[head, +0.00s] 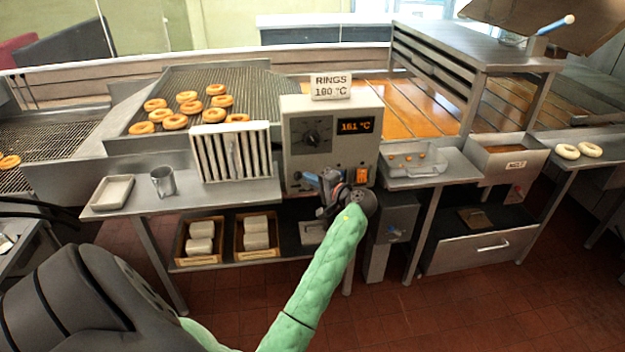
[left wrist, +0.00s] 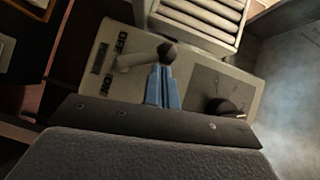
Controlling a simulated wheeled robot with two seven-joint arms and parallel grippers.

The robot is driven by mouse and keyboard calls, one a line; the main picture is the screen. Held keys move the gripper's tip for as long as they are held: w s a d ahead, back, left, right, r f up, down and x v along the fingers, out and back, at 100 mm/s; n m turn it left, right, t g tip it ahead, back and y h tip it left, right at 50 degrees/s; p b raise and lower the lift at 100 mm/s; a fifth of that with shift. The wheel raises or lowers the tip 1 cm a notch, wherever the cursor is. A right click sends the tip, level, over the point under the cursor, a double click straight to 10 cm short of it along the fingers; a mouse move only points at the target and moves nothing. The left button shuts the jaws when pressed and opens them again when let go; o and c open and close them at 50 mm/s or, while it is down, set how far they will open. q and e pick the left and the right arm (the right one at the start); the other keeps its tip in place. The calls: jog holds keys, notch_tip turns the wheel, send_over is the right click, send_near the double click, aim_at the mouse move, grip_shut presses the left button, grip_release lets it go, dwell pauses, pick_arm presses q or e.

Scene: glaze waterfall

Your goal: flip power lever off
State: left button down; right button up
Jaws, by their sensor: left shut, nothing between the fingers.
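The control box (head: 330,128) stands on the steel counter, with a dial and a lit display reading 161 °C. In the left wrist view its panel (left wrist: 95,62) carries two labels that look like OFF and ON. The power lever (left wrist: 132,60) sticks out near them, a light shaft with a dark knob (left wrist: 168,51). Which label it is set to is not clear. My left gripper (head: 316,179) is at the box's lower front. Its blue fingers (left wrist: 163,68) are shut and empty, right beside the knob; contact cannot be told. My right gripper is not in view.
A shallow metal pan (head: 413,172) stands to the right. Ring doughnuts (head: 187,97) lie on the conveyor behind. The tiled floor in front is clear.

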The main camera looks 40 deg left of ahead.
pick_arm(q)
jog(key=shift+s+a+n+h+b, duration=0.3)
jog(key=shift+n+h+b, duration=0.15)
jog(key=shift+n+b, duration=0.1)
jog(key=shift+s+a+n+h+b, duration=0.2)
jog(key=shift+s+n+h+b, duration=0.05)
jog(key=shift+n+h+b, duration=0.25)
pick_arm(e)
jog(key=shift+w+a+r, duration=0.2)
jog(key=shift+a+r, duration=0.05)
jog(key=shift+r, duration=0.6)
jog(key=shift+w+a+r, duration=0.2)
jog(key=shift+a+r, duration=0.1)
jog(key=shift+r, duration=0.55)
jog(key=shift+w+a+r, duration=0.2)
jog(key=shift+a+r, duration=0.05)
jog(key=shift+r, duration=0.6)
